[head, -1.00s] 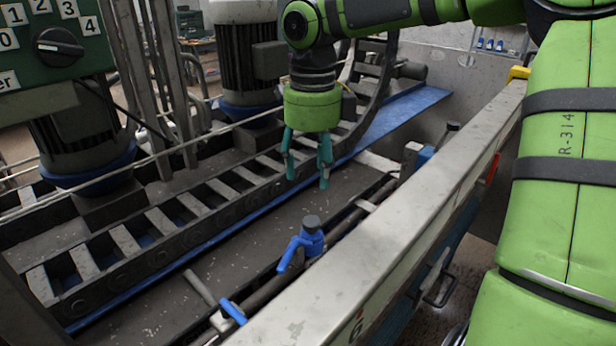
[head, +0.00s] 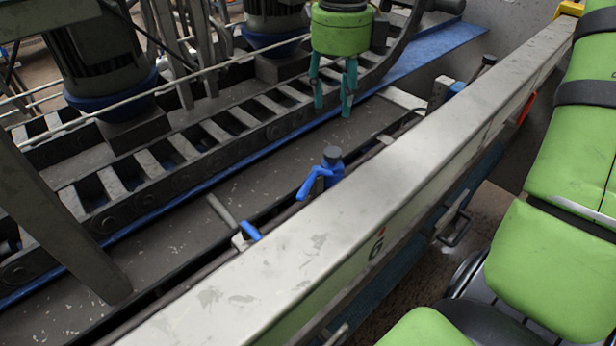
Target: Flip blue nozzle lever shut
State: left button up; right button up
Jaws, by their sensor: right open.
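A blue nozzle lever (head: 315,180) sits on a blue nozzle fitting with a dark grey cap (head: 332,154), on the dark pipe behind the pale rail. The lever slants down to the left from the fitting. A second, smaller blue handle (head: 251,230) lies lower left, beside a grey stub pipe. My right gripper (head: 333,108) has teal fingers pointing down, apart and empty. It hangs above and behind the blue nozzle in the picture, not touching it. My left gripper is not in view.
A long pale metal rail (head: 330,200) runs diagonally in front of the nozzles. A slatted conveyor chain (head: 190,150) and motors with blue bases (head: 110,98) stand behind. A dark flat channel (head: 190,222) lies between chain and pipe.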

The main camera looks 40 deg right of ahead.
grip_shut()
jog(key=a+m+t+y+b, duration=0.1)
jog(key=a+m, duration=0.4)
jog(key=m, duration=1.2)
jog(key=s+a+m+t+y+b, duration=0.1)
jog(key=a+m, duration=0.4)
jog(key=m, duration=1.2)
jog(key=shift+a+f+t, duration=0.35)
jog(key=shift+t, duration=0.35)
jog(key=shift+s, duration=0.1)
